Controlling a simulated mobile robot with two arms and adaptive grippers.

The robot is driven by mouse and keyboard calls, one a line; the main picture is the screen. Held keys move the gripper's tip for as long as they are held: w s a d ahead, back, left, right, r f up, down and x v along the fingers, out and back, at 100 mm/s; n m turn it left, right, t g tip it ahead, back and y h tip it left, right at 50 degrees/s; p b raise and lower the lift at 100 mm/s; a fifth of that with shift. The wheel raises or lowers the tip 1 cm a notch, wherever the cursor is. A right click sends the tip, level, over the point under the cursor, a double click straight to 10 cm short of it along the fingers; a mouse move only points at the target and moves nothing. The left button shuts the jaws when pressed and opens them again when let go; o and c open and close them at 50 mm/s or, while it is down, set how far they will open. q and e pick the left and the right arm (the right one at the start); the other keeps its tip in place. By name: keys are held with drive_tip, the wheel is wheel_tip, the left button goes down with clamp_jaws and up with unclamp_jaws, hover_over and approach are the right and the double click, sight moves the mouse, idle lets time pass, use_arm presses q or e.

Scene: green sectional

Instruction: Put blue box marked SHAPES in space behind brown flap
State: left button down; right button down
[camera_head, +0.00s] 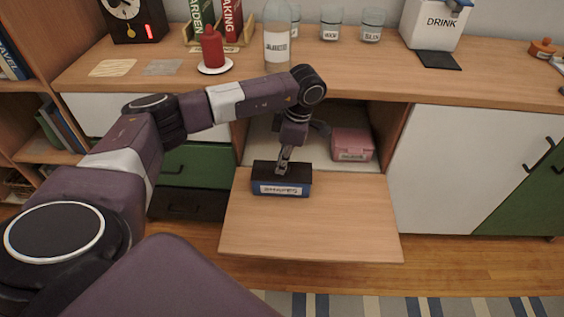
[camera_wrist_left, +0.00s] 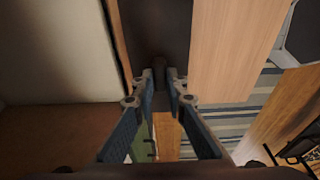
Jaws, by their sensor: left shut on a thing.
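The blue box marked SHAPES (camera_head: 281,189) has a dark top and a white label on its front. It is at the inner part of the brown flap (camera_head: 320,225), in front of the cabinet opening; I cannot tell whether it touches the flap. The flap is folded down, roughly level. My left gripper (camera_head: 284,164) is shut on the box from above, at its dark top. In the left wrist view the fingers (camera_wrist_left: 163,82) close around a small dark part on the dark lid (camera_wrist_left: 160,25). The space behind the flap (camera_head: 318,150) is open, partly hidden by my arm. My right gripper is out of view.
A pink box (camera_head: 352,144) stands in the right part of the space. The left part looks free where my arm does not hide it. The counter (camera_head: 350,82) overhangs the opening and carries a bottle (camera_head: 277,45), a red candle (camera_head: 212,50) and jars.

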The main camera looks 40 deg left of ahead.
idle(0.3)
use_arm(q)
drive_tip(key=c, duration=1.8)
unclamp_jaws()
drive_tip(key=shift+c, duration=0.2)
